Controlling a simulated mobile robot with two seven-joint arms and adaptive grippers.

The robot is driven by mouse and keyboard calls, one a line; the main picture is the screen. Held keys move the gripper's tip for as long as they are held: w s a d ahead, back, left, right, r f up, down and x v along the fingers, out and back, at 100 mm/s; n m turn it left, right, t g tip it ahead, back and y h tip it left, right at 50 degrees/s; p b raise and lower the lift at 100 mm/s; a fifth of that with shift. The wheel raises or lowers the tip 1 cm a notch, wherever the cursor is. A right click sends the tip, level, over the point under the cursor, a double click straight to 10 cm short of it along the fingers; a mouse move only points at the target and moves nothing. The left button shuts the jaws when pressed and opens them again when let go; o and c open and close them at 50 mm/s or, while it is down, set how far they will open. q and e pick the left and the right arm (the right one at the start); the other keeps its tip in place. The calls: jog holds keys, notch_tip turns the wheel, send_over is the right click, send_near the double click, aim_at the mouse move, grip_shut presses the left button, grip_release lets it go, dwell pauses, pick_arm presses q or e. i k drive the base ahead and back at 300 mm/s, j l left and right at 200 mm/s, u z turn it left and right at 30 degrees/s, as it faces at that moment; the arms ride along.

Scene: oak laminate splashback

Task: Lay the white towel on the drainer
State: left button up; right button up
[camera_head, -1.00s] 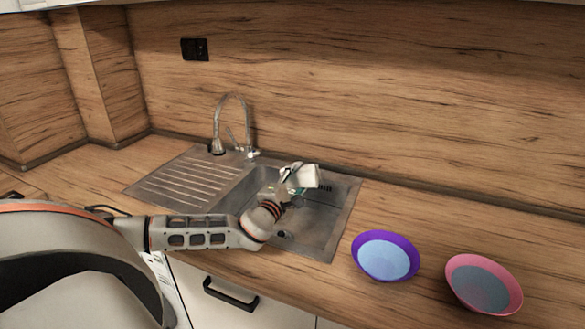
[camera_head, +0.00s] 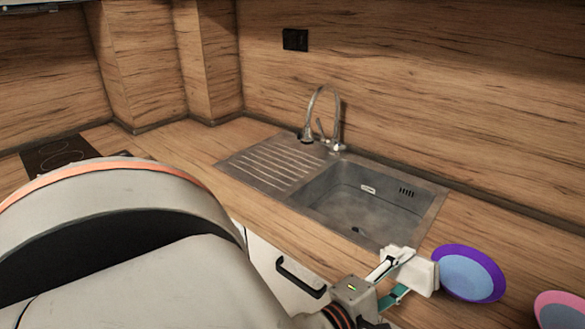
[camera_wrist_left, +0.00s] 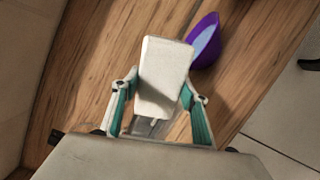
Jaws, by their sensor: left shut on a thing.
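The white towel (camera_head: 420,274), a small folded block, is held in my left gripper (camera_head: 393,276) at the front right of the sink, beside the purple bowl in the picture. In the left wrist view the towel (camera_wrist_left: 163,78) stands out between the two green-sided fingers (camera_wrist_left: 158,100), with wooden worktop behind it. The drainer (camera_head: 270,163) is the ribbed steel part left of the sink basin. It is bare, and my left gripper is well to the right and in front of it. My right gripper is not in view.
The empty basin (camera_head: 360,205) lies between the towel and the drainer. A tall tap (camera_head: 338,120) stands behind. A purple bowl (camera_head: 470,273) is close to the towel, and it shows in the left wrist view (camera_wrist_left: 205,42). A pink bowl (camera_head: 560,310) stands further right. A hob (camera_head: 58,152) is at left.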

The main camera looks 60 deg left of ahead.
aim_at(250, 165)
jog(key=k+j, duration=0.3)
jog(key=j, duration=0.15)
jog(key=k+j, duration=0.25)
jog(key=j, duration=0.2)
jog(key=k+j, duration=0.6)
jog(key=j, duration=0.25)
jog(key=k+j, duration=0.25)
jog(key=j, duration=0.2)
jog(key=k+j+u, duration=0.1)
jog(key=k+j, duration=0.2)
jog(key=j, duration=0.15)
